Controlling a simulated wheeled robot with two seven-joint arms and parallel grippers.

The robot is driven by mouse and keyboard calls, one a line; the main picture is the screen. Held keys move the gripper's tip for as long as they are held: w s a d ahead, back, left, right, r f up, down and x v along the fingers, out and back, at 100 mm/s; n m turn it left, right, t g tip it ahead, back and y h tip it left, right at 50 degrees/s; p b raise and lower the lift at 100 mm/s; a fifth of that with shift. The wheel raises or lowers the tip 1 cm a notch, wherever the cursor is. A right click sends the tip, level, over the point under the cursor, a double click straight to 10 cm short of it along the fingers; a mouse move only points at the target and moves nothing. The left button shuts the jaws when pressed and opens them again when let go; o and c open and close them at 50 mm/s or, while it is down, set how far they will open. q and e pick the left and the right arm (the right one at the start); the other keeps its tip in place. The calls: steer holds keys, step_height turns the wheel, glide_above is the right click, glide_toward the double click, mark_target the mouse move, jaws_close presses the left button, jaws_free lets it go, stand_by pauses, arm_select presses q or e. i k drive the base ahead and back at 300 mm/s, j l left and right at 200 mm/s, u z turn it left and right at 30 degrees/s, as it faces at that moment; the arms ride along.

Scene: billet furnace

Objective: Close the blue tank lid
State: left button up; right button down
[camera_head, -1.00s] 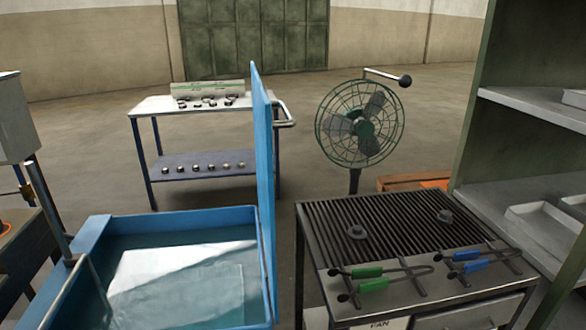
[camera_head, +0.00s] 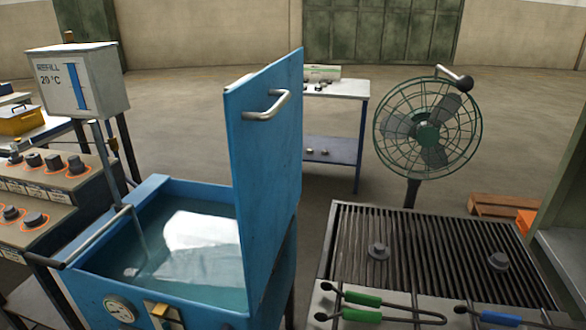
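The blue tank (camera_head: 200,303) stands at the left centre of the head view, full of water (camera_head: 185,245). Its blue lid (camera_head: 262,170) stands upright, open, along the tank's right side. A metal bar handle (camera_head: 267,107) sits near the top of the lid, on the face turned toward me. A gauge (camera_head: 119,308) shows on the tank's front. Neither of my grippers is in view.
Right of the tank is a grill bench (camera_head: 430,255) with tongs (camera_head: 375,308) at its front. A green fan (camera_head: 430,128) stands behind it. A refill box (camera_head: 80,80) and a knob panel (camera_head: 45,190) are at left. A table (camera_head: 335,90) stands behind the lid.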

mark_target(264, 112)
steer(key=k+l, duration=0.1)
steer(key=l, duration=0.3)
steer(key=k+l, duration=0.15)
steer(key=l, duration=0.2)
steer(key=k+l+u, duration=0.1)
steer(key=l, duration=0.3)
steer(key=k+l, duration=0.15)
steer(key=l, duration=0.25)
steer(key=k+l+u, duration=0.1)
steer(key=l, duration=0.25)
